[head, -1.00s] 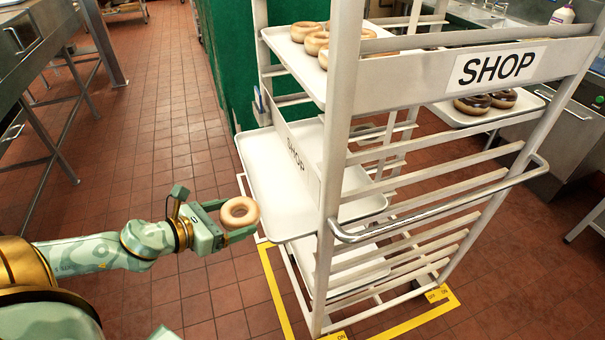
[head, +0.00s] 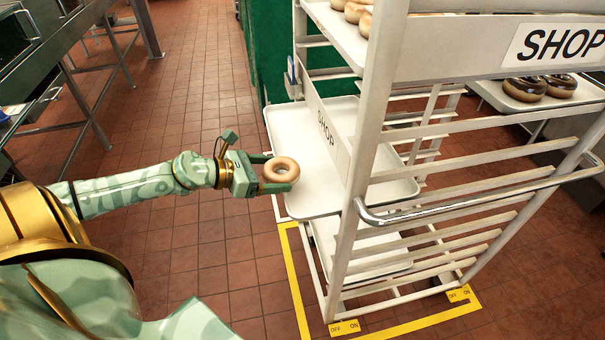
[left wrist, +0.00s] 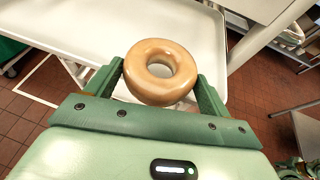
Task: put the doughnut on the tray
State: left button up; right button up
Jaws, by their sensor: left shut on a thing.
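A glazed ring doughnut (head: 281,170) is held between the fingers of my left gripper (head: 277,172). In the left wrist view the doughnut (left wrist: 160,72) sits between the two green fingers of the gripper (left wrist: 160,85), its hole facing the camera. An empty white tray (head: 290,125) sticks out of the left side of the rack. The doughnut shows against the tray's near left edge in the head view; whether it touches the tray I cannot tell. The tray (left wrist: 110,30) also fills the upper part of the left wrist view. My right gripper is not in view.
The white rack (head: 375,130) has uprights, rails and a handle bar (head: 480,205) on the right. An upper tray (head: 340,38) holds glazed doughnuts, and another tray (head: 490,92) holds dark ones. Yellow floor tape (head: 292,270) borders the rack. Open tiled floor lies to the left.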

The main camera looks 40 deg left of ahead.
pick_arm(q)
jog(key=p, duration=0.1)
send_over(299, 181)
jog(key=shift+a+r, duration=0.1)
jog(key=shift+r, duration=0.1)
jog(key=shift+f, duration=0.2)
notch_tip(299, 181, down, 4)
jog(key=shift+r+b, duration=0.15)
jog(key=shift+b, duration=0.9)
jog(key=shift+r, duration=0.15)
